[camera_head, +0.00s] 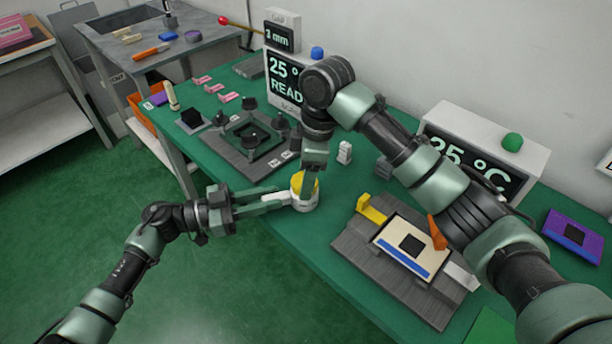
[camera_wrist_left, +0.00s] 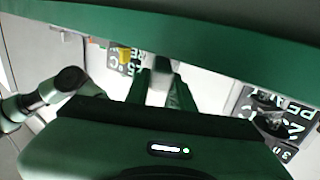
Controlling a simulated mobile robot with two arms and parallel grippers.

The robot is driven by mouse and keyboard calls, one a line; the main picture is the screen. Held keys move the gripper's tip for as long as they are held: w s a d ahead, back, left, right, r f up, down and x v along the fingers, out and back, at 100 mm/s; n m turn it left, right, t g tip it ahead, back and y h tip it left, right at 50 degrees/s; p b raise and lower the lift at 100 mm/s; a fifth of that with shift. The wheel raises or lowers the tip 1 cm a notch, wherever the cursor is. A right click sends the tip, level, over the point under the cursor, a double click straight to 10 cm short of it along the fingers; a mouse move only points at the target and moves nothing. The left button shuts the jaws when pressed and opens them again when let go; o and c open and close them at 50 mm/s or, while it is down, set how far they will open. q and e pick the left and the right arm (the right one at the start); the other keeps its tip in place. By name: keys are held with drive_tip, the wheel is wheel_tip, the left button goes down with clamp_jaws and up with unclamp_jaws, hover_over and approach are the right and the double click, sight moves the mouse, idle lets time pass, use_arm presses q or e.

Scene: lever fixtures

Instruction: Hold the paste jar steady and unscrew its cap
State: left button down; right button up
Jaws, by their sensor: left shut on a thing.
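The paste jar (camera_head: 304,206) is a small white pot, upright at the front edge of the green table. Its yellow cap (camera_head: 297,184) sits on top. My left gripper (camera_head: 291,198) comes in level from the left and is shut on the white jar body. My right gripper (camera_head: 309,178) points straight down at the cap from above. Its fingertips overlap the cap, and I cannot tell whether they are shut on it. In the left wrist view the left fingers (camera_wrist_left: 160,88) show, but the jar is not clear between them.
A grey fixture with a cream board (camera_head: 390,235) and yellow and orange levers (camera_head: 371,208) stands right of the jar. A dark fixture with black knobs (camera_head: 250,140) stands behind left. A small white bottle (camera_head: 345,152) and display boxes (camera_head: 480,150) stand farther back.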

drive_tip(key=shift+r, duration=0.25)
drive_tip(key=shift+r, duration=0.6)
drive_tip(key=shift+r, duration=0.25)
idle(0.3)
drive_tip(key=shift+r, duration=1.4)
use_arm(q)
drive_tip(key=c, duration=1.1)
unclamp_jaws()
